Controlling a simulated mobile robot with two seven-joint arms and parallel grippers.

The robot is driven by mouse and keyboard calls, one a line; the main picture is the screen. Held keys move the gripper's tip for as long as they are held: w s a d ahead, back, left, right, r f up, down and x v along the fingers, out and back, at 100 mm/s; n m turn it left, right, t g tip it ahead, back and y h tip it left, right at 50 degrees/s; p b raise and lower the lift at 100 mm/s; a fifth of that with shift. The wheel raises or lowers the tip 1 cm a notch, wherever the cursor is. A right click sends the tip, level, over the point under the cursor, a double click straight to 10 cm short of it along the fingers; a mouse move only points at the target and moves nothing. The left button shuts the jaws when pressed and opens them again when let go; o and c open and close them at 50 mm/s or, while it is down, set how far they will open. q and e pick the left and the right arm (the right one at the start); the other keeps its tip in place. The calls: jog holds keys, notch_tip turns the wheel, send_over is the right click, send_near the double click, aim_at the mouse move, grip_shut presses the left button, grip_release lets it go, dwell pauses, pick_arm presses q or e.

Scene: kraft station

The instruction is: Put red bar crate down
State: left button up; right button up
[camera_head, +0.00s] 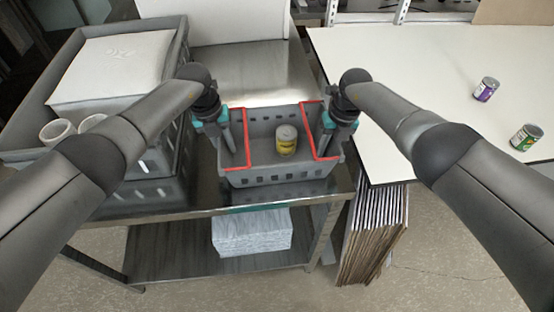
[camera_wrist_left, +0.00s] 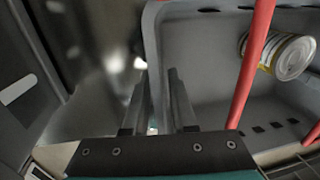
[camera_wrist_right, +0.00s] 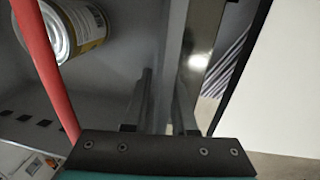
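The grey crate with red bars (camera_head: 275,178) is at the front of the metal table, level. I cannot tell whether its base touches the tabletop. A yellow can (camera_head: 286,140) stands inside it. My left gripper (camera_head: 236,146) points down at the crate's left wall, one finger on each side; its fingers (camera_wrist_left: 160,90) look closed on that wall. My right gripper (camera_head: 328,148) points down at the right wall in the same way, and its fingers (camera_wrist_right: 164,90) look closed on it. The crate's underside is hidden.
A metal table (camera_head: 205,203) carries a larger grey crate (camera_head: 160,165) at the left, with a white package and cups. A white table (camera_head: 420,70) at the right holds two cans (camera_head: 486,89). Flat boards (camera_head: 372,235) stand below it. A white bundle (camera_head: 252,233) lies on the lower shelf.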

pick_arm(q)
jog(key=shift+o, duration=0.5)
pick_arm(e)
jog(key=shift+o, duration=0.5)
jog(key=shift+a, duration=0.1)
jog(key=shift+r, duration=0.15)
pick_arm(q)
notch_tip(320, 180, up, 12)
jog(key=a, duration=0.1)
jog(key=shift+a, duration=0.3)
pick_arm(e)
notch_tip(320, 180, up, 12)
jog(key=d, duration=0.1)
jog(key=shift+d, duration=0.35)
pick_arm(q)
jog(key=shift+s+f, duration=0.1)
jog(key=shift+s, duration=0.05)
pick_arm(e)
jog(key=shift+f, duration=0.2)
